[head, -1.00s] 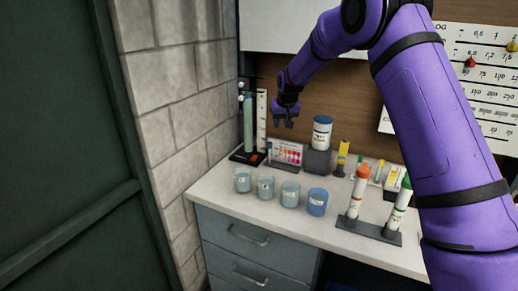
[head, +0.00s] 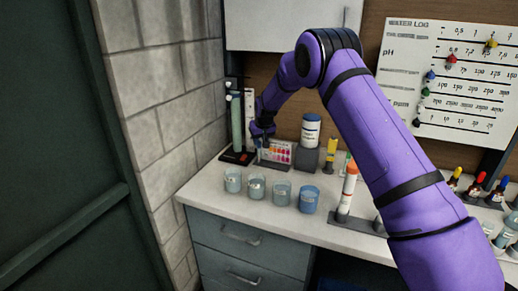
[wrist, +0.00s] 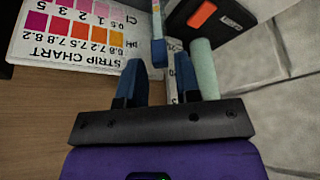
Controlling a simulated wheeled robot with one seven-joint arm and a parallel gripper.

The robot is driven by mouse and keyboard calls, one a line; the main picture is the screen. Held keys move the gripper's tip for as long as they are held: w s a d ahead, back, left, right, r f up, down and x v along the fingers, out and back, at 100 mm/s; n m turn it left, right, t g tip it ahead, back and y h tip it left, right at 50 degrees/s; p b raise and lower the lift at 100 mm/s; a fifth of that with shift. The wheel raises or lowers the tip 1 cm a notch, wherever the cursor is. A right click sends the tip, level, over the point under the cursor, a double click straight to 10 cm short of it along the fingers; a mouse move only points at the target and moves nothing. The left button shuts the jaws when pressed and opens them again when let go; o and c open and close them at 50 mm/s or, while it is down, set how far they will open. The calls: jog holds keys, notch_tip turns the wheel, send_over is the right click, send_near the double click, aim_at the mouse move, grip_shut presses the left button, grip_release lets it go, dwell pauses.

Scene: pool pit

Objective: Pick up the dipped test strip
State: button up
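The test strip shows in the wrist view as a narrow strip with a blue end (wrist: 158,52) and coloured pads further up the picture, beside the strip chart (wrist: 75,38). The chart also stands at the back of the counter in the head view (head: 278,152). My gripper (wrist: 158,62) is open, its two blue fingers apart with the strip's blue end in line with the gap between them. I cannot tell whether the strip is fully between the fingers. In the head view my gripper (head: 262,137) is low beside the chart and hides most of the strip.
A tall green tube (head: 236,125) stands on a black base at the left, by the block wall. Several beakers (head: 257,187) line the counter front.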

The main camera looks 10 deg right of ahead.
jog(key=shift+x, duration=1.4)
jog(key=shift+r, duration=0.1)
jog(key=shift+c, duration=0.2)
grip_shut()
